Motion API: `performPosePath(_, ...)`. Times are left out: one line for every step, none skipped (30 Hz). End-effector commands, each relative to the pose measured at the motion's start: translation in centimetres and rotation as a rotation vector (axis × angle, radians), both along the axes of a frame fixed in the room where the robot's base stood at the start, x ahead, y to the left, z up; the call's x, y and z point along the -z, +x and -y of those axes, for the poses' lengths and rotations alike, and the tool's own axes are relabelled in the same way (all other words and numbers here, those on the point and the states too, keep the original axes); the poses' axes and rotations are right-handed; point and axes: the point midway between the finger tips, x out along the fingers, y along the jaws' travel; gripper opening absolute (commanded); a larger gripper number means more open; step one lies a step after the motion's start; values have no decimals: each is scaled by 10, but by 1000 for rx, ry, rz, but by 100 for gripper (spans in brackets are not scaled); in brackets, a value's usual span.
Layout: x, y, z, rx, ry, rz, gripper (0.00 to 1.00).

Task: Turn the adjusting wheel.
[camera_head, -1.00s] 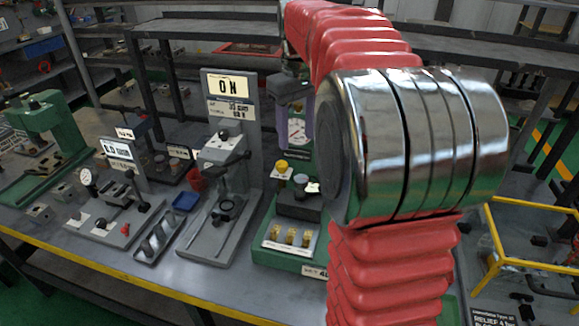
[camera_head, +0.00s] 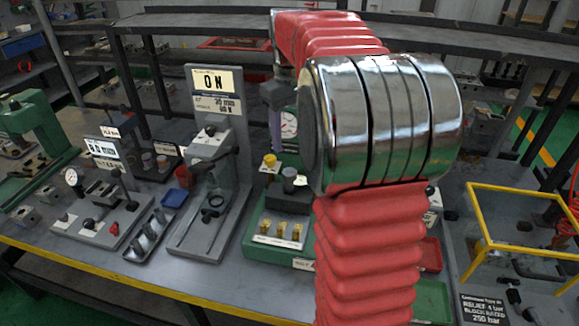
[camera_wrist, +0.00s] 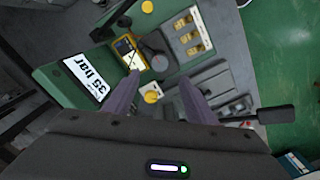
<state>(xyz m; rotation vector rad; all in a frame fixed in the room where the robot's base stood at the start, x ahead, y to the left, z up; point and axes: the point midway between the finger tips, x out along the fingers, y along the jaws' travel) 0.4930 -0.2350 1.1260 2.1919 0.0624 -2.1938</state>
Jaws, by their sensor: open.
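The valve block (camera_head: 253,243) has a green base and stands mid-bench, with a yellow knob (camera_head: 269,160) and a grey round knob (camera_head: 289,174) on it. I cannot tell for sure which is the adjusting wheel. In the wrist view the yellow knob (camera_wrist: 151,93) lies between the two purple-grey fingers, and the grey knob (camera_wrist: 160,62) lies just past the tips. My gripper (camera_wrist: 159,76) is open and empty, pointing down. In the head view my gripper (camera_head: 276,145) is just above the yellow knob, partly hidden by my arm. Contact cannot be seen.
A grey stand with an "ON" sign (camera_head: 216,95) rises close on the left. Brass fittings (camera_head: 281,229) sit at the block's front. A yellow frame (camera_head: 472,215) stands to the right. A black lever (camera_wrist: 275,115) lies right in the wrist view.

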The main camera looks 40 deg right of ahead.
Motion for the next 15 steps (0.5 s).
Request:
performPosePath(9, 0, 0, 0, 1, -2, 51)
performPosePath(14, -1, 0, 0, 2, -3, 51)
performPosePath(20, -1, 0, 0, 1, -2, 51)
performPosePath(24, -1, 0, 0, 1, -2, 51)
performPosePath(29, -1, 0, 0, 2, -3, 51)
performPosePath(35, 0, 0, 0, 1, -1, 51)
performPosePath(40, -1, 0, 0, 1, -2, 51)
performPosePath(44, -1, 0, 0, 1, -2, 51)
performPosePath(50, -1, 0, 0, 1, -2, 51)
performPosePath(55, -1, 0, 0, 1, -2, 51)
performPosePath(60, 0, 0, 0, 1, -2, 51)
performPosePath(66, -1, 0, 0, 1, -2, 51)
performPosePath(70, 0, 0, 0, 1, -2, 51)
performPosePath(75, -1, 0, 1, 1, -2, 51)
performPosePath(81, -1, 0, 0, 1, -2, 51)
